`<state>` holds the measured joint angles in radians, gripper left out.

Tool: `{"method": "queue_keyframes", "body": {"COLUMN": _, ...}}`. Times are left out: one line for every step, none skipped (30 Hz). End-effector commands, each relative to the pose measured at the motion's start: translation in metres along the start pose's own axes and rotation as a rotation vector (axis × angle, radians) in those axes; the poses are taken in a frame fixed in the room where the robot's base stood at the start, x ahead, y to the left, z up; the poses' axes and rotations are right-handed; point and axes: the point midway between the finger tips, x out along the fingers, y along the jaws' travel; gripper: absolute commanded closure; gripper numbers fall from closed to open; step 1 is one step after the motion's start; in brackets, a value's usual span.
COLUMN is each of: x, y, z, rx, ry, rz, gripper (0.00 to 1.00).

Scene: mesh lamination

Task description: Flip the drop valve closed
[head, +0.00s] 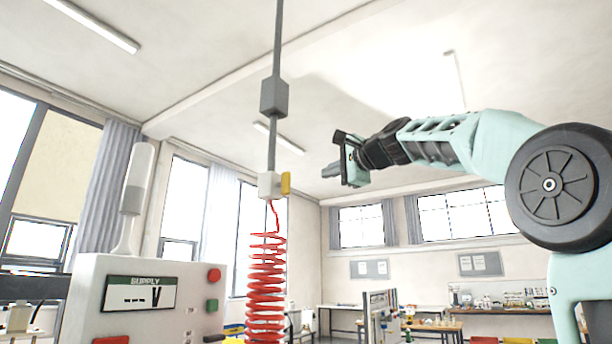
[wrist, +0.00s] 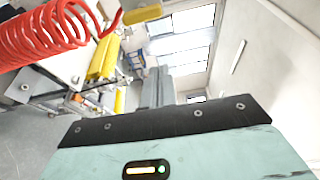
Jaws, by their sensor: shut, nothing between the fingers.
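The drop valve (head: 268,186) is a small pale block at the lower end of a grey drop pipe. Its yellow handle (head: 285,183) stands upright along the block's right side in the head view. In the wrist view the yellow handle (wrist: 142,14) shows at the top edge. A red coiled hose (head: 266,290) hangs under the valve; it also fills the upper left of the wrist view (wrist: 40,38). My gripper (head: 326,171) is shut and empty, to the right of the handle, its fingers pointing left. In the head view a gap shows between fingertips and handle.
A grey box (head: 274,96) sits higher on the pipe. A pale supply cabinet (head: 140,300) with a display and red and green buttons stands at the lower left. Benches (head: 440,326) stand far behind. The air around my gripper looks clear.

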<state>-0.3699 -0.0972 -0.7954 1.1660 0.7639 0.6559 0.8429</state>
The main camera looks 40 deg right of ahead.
Motion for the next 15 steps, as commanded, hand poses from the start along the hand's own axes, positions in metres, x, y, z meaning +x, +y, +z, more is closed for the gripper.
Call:
{"method": "queue_keyframes", "body": {"x": -0.001, "y": -0.002, "z": -0.001, "rx": 0.002, "ry": 0.002, "rz": -0.003, "gripper": 1.00}}
{"method": "queue_keyframes", "body": {"x": -0.001, "y": -0.002, "z": -0.001, "rx": 0.003, "ry": 0.003, "rz": -0.004, "gripper": 1.00}}
{"method": "queue_keyframes", "body": {"x": -0.001, "y": -0.002, "z": -0.002, "rx": 0.003, "ry": 0.003, "rz": -0.004, "gripper": 1.00}}
{"method": "queue_keyframes", "body": {"x": -0.001, "y": -0.002, "z": -0.002, "rx": 0.003, "ry": 0.003, "rz": -0.004, "gripper": 1.00}}
{"method": "queue_keyframes", "body": {"x": -0.001, "y": -0.002, "z": -0.001, "rx": 0.003, "ry": 0.003, "rz": -0.004, "gripper": 1.00}}
{"method": "queue_keyframes", "body": {"x": -0.001, "y": -0.001, "z": -0.001, "rx": 0.003, "ry": 0.003, "rz": -0.003, "gripper": 1.00}}
{"method": "queue_keyframes", "body": {"x": -0.001, "y": -0.001, "z": -0.001, "rx": 0.003, "ry": 0.003, "rz": -0.003, "gripper": 1.00}}
{"method": "queue_keyframes", "body": {"x": -0.001, "y": -0.001, "z": -0.001, "rx": 0.002, "ry": 0.003, "rz": -0.003, "gripper": 1.00}}
{"method": "queue_keyframes", "body": {"x": -0.001, "y": -0.001, "z": -0.001, "rx": 0.002, "ry": 0.003, "rz": -0.003, "gripper": 1.00}}
{"method": "queue_keyframes", "body": {"x": 0.000, "y": -0.001, "z": -0.001, "rx": 0.002, "ry": 0.002, "rz": -0.003, "gripper": 1.00}}
{"method": "queue_keyframes", "body": {"x": 0.000, "y": -0.001, "z": -0.001, "rx": 0.002, "ry": 0.002, "rz": -0.002, "gripper": 1.00}}
{"method": "queue_keyframes", "body": {"x": 0.002, "y": -0.002, "z": -0.001, "rx": 0.002, "ry": 0.002, "rz": -0.001, "gripper": 1.00}}
{"method": "queue_keyframes", "body": {"x": 0.004, "y": -0.002, "z": -0.001, "rx": 0.001, "ry": 0.003, "rz": -0.001, "gripper": 1.00}}
{"method": "queue_keyframes", "body": {"x": 0.007, "y": -0.002, "z": -0.001, "rx": 0.001, "ry": 0.003, "rz": 0.000, "gripper": 1.00}}
{"method": "queue_keyframes", "body": {"x": 0.011, "y": -0.003, "z": -0.001, "rx": 0.003, "ry": 0.002, "rz": 0.000, "gripper": 1.00}}
